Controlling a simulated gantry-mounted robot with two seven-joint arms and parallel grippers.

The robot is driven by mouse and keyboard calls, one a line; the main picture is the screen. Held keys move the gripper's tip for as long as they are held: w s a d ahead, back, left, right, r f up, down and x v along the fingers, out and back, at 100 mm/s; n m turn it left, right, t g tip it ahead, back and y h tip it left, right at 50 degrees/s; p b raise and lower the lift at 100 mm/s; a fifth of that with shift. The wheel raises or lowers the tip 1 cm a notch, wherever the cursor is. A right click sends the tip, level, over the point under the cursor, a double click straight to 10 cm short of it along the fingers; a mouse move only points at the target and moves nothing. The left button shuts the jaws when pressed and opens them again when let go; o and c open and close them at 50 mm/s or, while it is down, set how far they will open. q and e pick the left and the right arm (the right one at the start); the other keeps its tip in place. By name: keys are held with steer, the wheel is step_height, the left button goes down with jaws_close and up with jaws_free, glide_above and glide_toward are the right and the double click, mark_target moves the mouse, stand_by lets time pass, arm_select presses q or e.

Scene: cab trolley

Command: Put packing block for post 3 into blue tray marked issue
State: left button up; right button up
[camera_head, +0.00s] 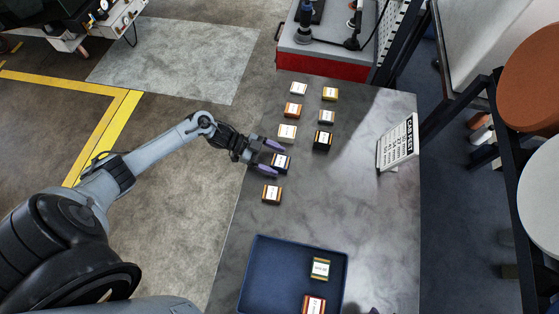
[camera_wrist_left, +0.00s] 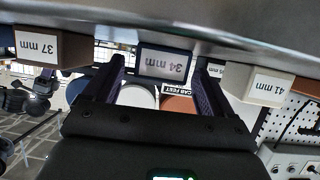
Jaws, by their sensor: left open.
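My left gripper (camera_head: 279,160) is open, its fingers on either side of a dark navy block (camera_head: 281,163) with a white label. In the left wrist view, which is upside down, the block reads 34 mm (camera_wrist_left: 163,64) and sits between the fingertips, not visibly gripped. The blue tray (camera_head: 251,270) stands at the front of the table and holds a gold-edged block (camera_head: 320,268) and a red-orange block (camera_head: 313,304). The CAB FEET sign (camera_head: 397,145) stands on the right; its list is too small to read. I cannot tell which block is for post 3.
A brown 37 mm block (camera_head: 271,192) and a cream 41 mm block (camera_head: 287,133) flank the navy one closely. Several other blocks, including a black one (camera_head: 322,140), stand farther back. The table (camera_head: 350,215) is clear right of the blocks. A red tool cabinet (camera_head: 325,66) stands behind.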

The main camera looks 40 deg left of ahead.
arm_select(q)
steer(key=v, duration=0.7)
steer(key=shift+s+a+r, duration=0.1)
steer(key=shift+a+r, duration=0.1)
steer(key=shift+r, duration=0.25)
steer(key=shift+a+r, duration=0.2)
steer(key=shift+a, duration=0.05)
steer(key=shift+f, duration=0.1)
